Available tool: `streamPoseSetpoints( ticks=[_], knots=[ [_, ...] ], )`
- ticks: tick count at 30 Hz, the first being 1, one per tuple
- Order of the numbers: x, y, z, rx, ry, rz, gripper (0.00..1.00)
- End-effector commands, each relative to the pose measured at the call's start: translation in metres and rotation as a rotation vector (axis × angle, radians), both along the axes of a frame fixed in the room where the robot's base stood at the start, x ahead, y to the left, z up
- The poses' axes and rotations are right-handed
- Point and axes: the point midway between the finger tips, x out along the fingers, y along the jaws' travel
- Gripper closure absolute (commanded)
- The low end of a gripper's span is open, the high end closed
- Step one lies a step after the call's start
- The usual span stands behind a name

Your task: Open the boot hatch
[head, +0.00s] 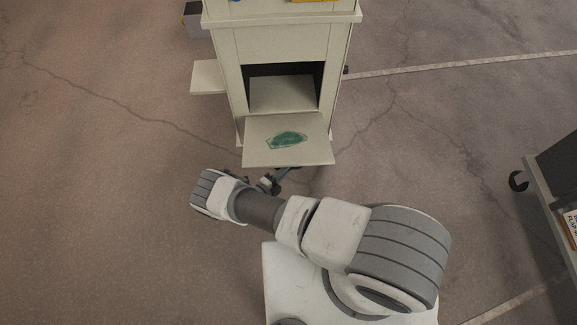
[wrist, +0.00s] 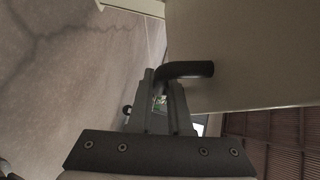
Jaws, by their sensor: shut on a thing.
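The boot hatch (head: 312,152) is a cream panel at the foot of the cream cabinet (head: 228,75). It is swung down and outward, away from a dark rectangular opening (head: 305,71). A green, irregular patch or piece (head: 287,139) shows on its upward face. In the wrist view the panel (wrist: 250,50) fills the upper right, with a black bent handle (wrist: 190,69) on it. My gripper (head: 275,182) is at the hatch's front edge, partly hidden beneath it. In the wrist view my gripper (wrist: 163,88) is shut on the handle.
A cream ledge (head: 207,77) sticks out at the cabinet's left. A grey box (head: 193,22) stands behind it. A dark wheeled cart (head: 547,190) is at the right edge. The cracked floor is clear on both sides of the cabinet.

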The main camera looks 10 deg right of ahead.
Motion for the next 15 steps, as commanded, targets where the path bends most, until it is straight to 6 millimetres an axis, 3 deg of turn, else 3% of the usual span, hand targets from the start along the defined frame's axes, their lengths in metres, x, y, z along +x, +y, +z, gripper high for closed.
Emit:
streamPoseSetpoints(
  ticks=[7, 8, 12, 15],
  knots=[
    [0.0006, 0.0017, -0.0001, 0.004, -0.001, 0.002, 1.0],
    [0.0006, 0.0017, -0.0001, 0.004, -0.001, 0.002, 0.81],
    [0.0004, 0.0012, 0.0, 0.002, -0.001, 0.002, 0.56],
    [0.0003, 0.0007, 0.0, 0.002, 0.0, 0.001, 0.53]
  ],
)
